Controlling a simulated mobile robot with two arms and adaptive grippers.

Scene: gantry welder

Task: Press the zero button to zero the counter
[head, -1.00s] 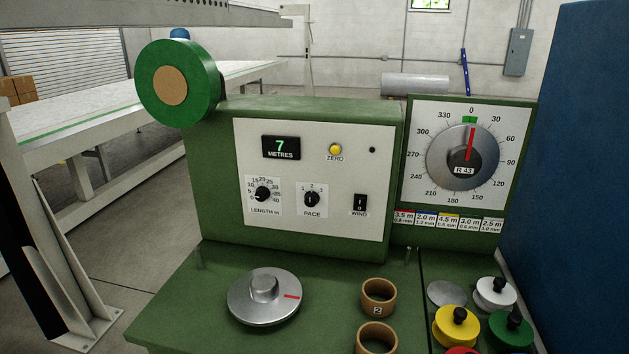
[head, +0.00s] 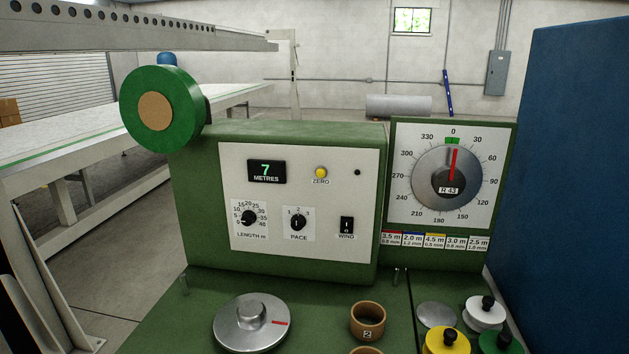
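The yellow zero button (head: 320,172) sits on the white front panel (head: 270,235) of the green machine, with the label ZERO under it. To its left, the counter display (head: 266,171) reads 7 METRES in green digits. Neither of my grippers shows in the head view, so nothing is seen touching the button.
Below are the length knob (head: 249,218), pace knob (head: 298,222) and wind switch (head: 346,227). A dial (head: 447,177) stands to the right. A silver turntable (head: 252,323), tan ring (head: 368,318) and several spools occupy the green bench. A blue wall (head: 575,190) bounds the right.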

